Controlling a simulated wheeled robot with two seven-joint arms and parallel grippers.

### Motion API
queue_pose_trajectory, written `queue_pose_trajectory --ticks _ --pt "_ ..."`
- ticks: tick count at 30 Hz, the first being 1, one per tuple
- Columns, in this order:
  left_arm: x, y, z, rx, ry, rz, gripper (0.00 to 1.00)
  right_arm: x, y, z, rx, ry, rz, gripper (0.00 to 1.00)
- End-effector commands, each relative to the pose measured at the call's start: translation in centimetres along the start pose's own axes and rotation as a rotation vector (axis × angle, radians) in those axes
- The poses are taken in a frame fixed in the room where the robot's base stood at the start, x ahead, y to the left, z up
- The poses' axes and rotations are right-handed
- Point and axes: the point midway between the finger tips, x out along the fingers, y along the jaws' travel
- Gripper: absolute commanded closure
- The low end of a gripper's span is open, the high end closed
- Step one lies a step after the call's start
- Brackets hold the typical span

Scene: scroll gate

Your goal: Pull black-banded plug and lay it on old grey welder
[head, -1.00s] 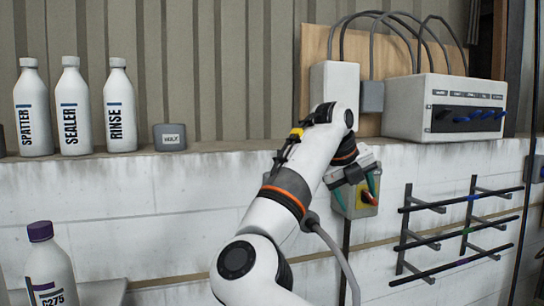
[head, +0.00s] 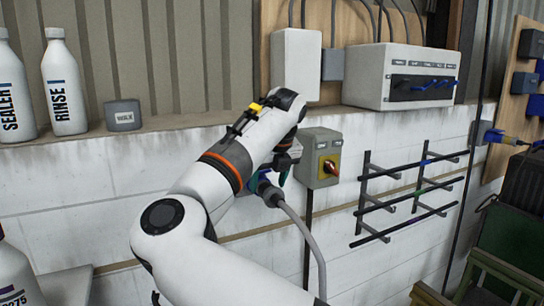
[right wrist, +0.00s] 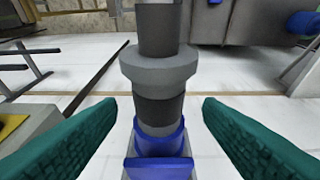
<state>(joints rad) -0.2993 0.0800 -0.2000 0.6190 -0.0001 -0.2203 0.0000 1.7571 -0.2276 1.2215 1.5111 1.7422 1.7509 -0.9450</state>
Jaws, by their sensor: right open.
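The plug (right wrist: 158,108) has a grey collar, a black band and a thick cable. It sits in a blue socket (right wrist: 160,150) in the right wrist view. My right gripper (right wrist: 160,118) is open, its teal fingers on either side of the plug with gaps to both. In the head view, my right gripper (head: 272,176) is at the wall just left of the switch box, partly behind my arm. The grey cable (head: 303,228) hangs down from there. I cannot surely pick out the old grey welder; a dark machine (head: 526,185) stands at the far right. My left gripper is out of view.
A grey switch box (head: 319,158) with a red knob is close right of my gripper. A black rod rack (head: 412,195) is on the wall beyond it. A green chair-like frame (head: 505,250) is lower right.

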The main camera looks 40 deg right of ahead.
Motion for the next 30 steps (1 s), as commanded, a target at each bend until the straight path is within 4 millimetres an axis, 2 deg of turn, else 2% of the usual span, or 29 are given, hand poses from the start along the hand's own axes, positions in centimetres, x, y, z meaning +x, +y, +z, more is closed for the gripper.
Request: queue_pose_trajectory --ticks 6,15,17,25,26,30 --pt "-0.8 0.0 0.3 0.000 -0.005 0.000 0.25 1.7 0.0 0.0 0.000 -0.001 0.000 0.39" --pt "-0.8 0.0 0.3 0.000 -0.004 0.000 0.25 2.0 0.0 0.0 0.001 0.000 0.000 0.39" --pt "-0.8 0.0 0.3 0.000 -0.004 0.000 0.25 2.0 0.0 0.0 0.001 0.000 0.001 0.47" --pt "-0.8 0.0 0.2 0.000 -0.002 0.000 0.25 2.0 0.0 0.0 0.001 0.000 0.001 0.92" --pt "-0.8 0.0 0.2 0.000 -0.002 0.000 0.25 2.0 0.0 0.0 0.001 0.000 0.001 0.68" --pt "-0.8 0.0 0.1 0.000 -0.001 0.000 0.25 2.0 0.0 0.0 0.001 0.000 0.001 0.91"
